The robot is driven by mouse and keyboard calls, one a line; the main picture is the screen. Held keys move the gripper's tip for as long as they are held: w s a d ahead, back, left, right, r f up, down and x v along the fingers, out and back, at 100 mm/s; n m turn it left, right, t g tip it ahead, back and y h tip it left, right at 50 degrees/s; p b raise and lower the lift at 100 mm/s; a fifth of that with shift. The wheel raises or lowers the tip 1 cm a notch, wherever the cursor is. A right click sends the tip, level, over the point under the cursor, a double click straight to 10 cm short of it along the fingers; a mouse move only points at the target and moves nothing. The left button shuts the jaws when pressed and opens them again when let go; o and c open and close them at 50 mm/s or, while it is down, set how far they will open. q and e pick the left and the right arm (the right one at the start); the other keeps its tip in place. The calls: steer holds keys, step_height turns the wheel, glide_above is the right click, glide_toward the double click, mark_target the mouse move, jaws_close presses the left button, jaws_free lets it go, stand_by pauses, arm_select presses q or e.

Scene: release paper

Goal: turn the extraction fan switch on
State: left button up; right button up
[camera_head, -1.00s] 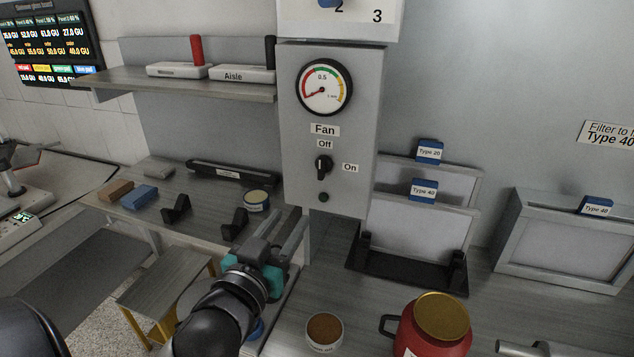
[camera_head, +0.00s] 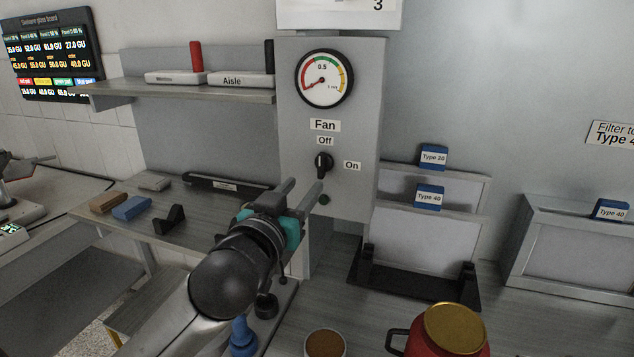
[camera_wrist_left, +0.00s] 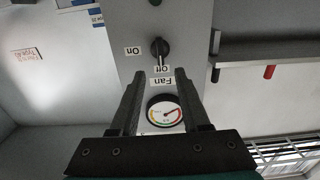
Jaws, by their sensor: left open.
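The fan switch is a black rotary knob (camera_head: 323,163) on the grey fan panel (camera_head: 355,120), with an "Off" label above it and an "On" label to its right. Its handle stands vertical, in line with "Off". My left gripper (camera_head: 303,188) is open and empty, just below and left of the knob in the head view, not visibly touching it. In the left wrist view the panel appears upside down; the knob (camera_wrist_left: 159,47) lies beyond the two open fingertips (camera_wrist_left: 159,74), roughly centred between them. My right gripper is not in view.
A round gauge (camera_head: 323,79) sits above the knob, its needle at the low end. A small dark green button (camera_head: 324,199) is below. A shelf (camera_head: 180,88) juts out left of the panel. A filter rack (camera_head: 415,275) and red canister (camera_head: 450,330) stand right.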

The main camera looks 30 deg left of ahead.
mark_target(320, 165)
arm_select(q)
steer(key=shift+b+x, duration=0.9)
steer(key=shift+x, duration=3.45)
steer(key=shift+a, duration=0.1)
jaws_close()
